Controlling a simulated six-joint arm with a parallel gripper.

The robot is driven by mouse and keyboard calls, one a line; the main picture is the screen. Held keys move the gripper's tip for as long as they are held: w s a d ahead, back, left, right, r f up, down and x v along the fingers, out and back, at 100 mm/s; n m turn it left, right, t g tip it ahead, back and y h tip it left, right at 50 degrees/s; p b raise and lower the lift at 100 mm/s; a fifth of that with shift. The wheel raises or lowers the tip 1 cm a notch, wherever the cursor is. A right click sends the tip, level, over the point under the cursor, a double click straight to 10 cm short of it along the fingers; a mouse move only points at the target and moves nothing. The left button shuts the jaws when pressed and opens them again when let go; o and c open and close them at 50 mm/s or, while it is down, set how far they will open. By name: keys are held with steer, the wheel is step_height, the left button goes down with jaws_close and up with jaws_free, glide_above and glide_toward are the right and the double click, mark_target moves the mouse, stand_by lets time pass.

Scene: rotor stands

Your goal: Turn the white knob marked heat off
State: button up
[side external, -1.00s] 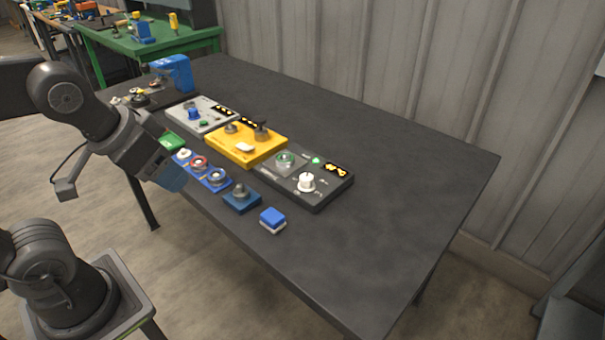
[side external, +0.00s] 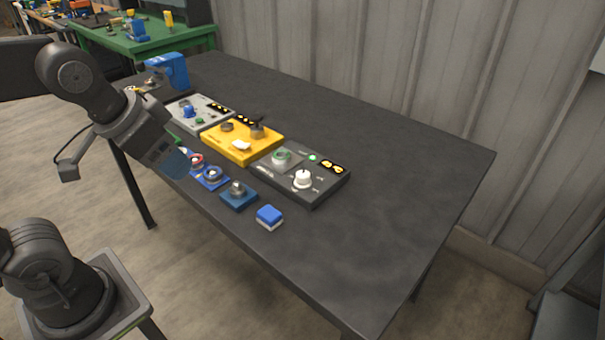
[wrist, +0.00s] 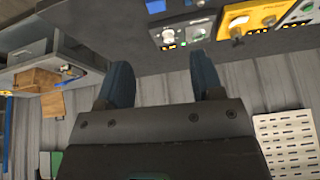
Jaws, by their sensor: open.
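The white knob (side external: 303,179) sits on a dark panel (side external: 318,194), the rightmost of the three larger panels on the table. Its lettering and pointer position are too small to read. My gripper (side external: 176,163) is left of the panels, near the table's left edge, well apart from the knob. In the wrist view my gripper (wrist: 162,80) shows two dark blue fingers spread apart with nothing between them.
A yellow panel (side external: 238,151) and a grey panel (side external: 215,109) stand left of the dark one. Small blue stands (side external: 238,200) line the front, with a blue-and-white block (side external: 269,217) nearby. A blue object (side external: 168,69) is at the back. The table's right side (side external: 400,180) is clear.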

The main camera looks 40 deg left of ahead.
steer(key=w+r+m+g, duration=0.2)
steer(key=w+m, duration=0.1)
steer(key=w, duration=0.6)
steer(key=m+g, duration=0.3)
steer(key=m, duration=0.5)
glide_above(303, 173)
step_height(303, 173, down, 10)
step_height(303, 173, down, 13)
steer(key=shift+s+f, duration=0.1)
steer(key=shift+c, duration=0.2)
steer(key=c, duration=0.9)
